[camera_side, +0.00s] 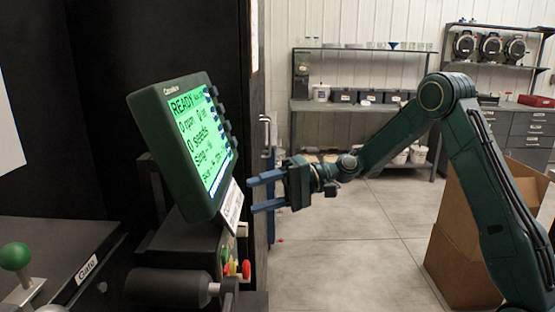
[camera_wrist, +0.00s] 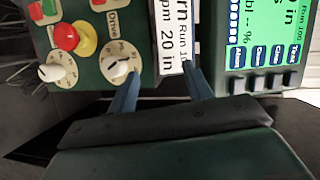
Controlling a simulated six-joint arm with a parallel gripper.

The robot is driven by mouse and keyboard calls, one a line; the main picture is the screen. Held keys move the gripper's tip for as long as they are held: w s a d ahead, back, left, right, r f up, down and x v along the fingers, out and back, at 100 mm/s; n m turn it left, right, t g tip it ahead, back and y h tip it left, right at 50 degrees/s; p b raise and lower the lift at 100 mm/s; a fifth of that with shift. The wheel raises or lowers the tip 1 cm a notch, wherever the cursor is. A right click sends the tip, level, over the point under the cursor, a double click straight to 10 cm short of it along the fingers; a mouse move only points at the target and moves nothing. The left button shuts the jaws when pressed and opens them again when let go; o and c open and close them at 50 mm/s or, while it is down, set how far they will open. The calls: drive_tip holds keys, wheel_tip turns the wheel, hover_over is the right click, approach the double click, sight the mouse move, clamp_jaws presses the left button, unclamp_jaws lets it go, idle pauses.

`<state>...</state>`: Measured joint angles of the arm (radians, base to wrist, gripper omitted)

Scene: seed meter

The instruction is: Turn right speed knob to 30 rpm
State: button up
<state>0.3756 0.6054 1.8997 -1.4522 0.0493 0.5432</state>
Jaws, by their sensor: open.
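My gripper (camera_side: 252,195) is open and empty, its two blue fingers level and facing the console below the screen. In the wrist view the fingers of my gripper (camera_wrist: 162,70) are spread in front of a white label reading "Run 100 rpm 20 in" (camera_wrist: 172,38). A second white knob (camera_wrist: 55,72) is farther left. The print around both knobs is too small to read, so I cannot tell which is the right speed knob or its setting.
The green-screened monitor (camera_side: 196,145) reads "READY" and stands above the panel. A black cylinder (camera_side: 170,287) juts out below. The floor (camera_side: 330,250) under my gripper is clear.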

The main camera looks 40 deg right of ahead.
drive_tip(key=s+d+n+t+h, duration=0.1)
drive_tip(key=s+n, duration=0.1)
drive_tip(key=n+t+h, duration=0.3)
drive_tip(key=n+h, duration=0.2)
drive_tip(key=n, duration=0.4)
approach(240, 229)
drive_tip(key=w+d+v, duration=0.1)
drive_tip(key=v, duration=0.4)
drive_tip(key=shift+s+f+n+h, duration=0.15)
drive_tip(key=shift+s+n+h, duration=0.25)
drive_tip(key=shift+s+n, duration=0.4)
drive_tip(key=x, duration=1.3)
drive_tip(key=shift+w, duration=0.3)
drive_tip(key=shift+a, duration=0.15)
drive_tip(key=c, duration=1)
